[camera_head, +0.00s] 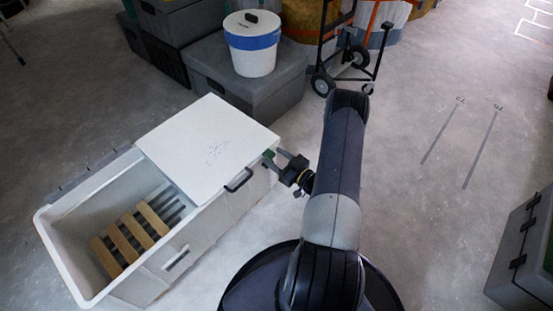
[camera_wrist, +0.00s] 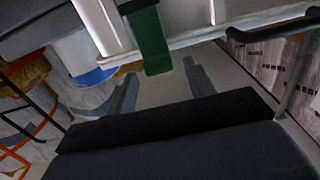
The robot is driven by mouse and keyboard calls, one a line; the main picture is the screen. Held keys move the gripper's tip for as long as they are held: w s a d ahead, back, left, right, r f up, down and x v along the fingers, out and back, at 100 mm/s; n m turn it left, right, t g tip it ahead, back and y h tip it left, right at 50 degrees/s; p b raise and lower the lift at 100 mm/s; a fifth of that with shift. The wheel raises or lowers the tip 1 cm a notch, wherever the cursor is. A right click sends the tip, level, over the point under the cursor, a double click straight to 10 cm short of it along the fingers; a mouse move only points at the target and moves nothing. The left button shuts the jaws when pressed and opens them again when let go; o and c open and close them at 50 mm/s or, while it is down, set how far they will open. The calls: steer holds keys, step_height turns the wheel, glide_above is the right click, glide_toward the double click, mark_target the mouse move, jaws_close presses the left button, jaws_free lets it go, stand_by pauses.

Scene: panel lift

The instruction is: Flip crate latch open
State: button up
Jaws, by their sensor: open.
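The white crate (camera_head: 190,255) stands on the floor at left, with a white lid panel (camera_head: 208,145) over its far right half. A green latch (camera_head: 268,154) is at the crate's right end, by the lid's corner. It shows larger in the wrist view (camera_wrist: 150,42), hanging down over the rim. My gripper (camera_head: 277,160) is right beside the latch. In the wrist view my gripper (camera_wrist: 160,84) has its two fingers apart with nothing between them. The latch lies just beyond the fingertips, with no clear contact.
A black handle (camera_head: 239,181) sticks out from the crate's front wall near my gripper. Wooden slats (camera_head: 130,240) lie inside the crate. Grey boxes (camera_head: 245,85) with a white bucket (camera_head: 252,50) stand behind.

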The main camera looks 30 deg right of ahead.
steer(key=shift+w, duration=0.1)
steer(key=shift+c, duration=0.3)
jaws_close()
